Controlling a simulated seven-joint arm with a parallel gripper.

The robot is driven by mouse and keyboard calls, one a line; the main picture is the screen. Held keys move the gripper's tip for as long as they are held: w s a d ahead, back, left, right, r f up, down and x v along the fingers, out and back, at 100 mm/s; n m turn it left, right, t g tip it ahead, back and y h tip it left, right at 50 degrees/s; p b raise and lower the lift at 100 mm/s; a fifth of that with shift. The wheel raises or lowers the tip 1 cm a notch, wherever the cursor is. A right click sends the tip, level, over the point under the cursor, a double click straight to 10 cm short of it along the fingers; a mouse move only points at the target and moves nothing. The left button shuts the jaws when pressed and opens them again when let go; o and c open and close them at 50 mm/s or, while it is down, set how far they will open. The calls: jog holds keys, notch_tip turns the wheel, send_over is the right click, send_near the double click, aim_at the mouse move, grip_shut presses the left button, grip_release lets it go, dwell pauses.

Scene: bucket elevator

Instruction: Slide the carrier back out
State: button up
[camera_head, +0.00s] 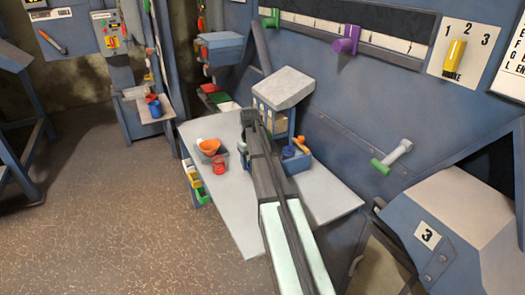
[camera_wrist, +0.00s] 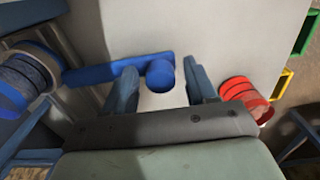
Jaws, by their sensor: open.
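In the wrist view, my gripper (camera_wrist: 160,73) has its two blue-grey fingers spread apart. A round blue knob (camera_wrist: 160,75) sits between the fingers, with a visible gap on each side. A flat blue bar (camera_wrist: 115,69) runs left from the knob toward a blue and grey banded cylinder (camera_wrist: 27,75). I take the bar and knob to be the carrier's handle; the carrier's body is not clear. In the head view, a grey-topped housing (camera_head: 284,88) stands on the pale table (camera_head: 228,210). My arm hides much of the housing's front and my fingers.
In the head view, a grey tray with an orange funnel (camera_head: 208,147) is left of my arm. A blue box (camera_head: 296,164) is on the right. The table's front left is clear.

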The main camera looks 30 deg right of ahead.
notch_tip(320, 180, up, 12)
dwell(1.3)
dwell(0.3)
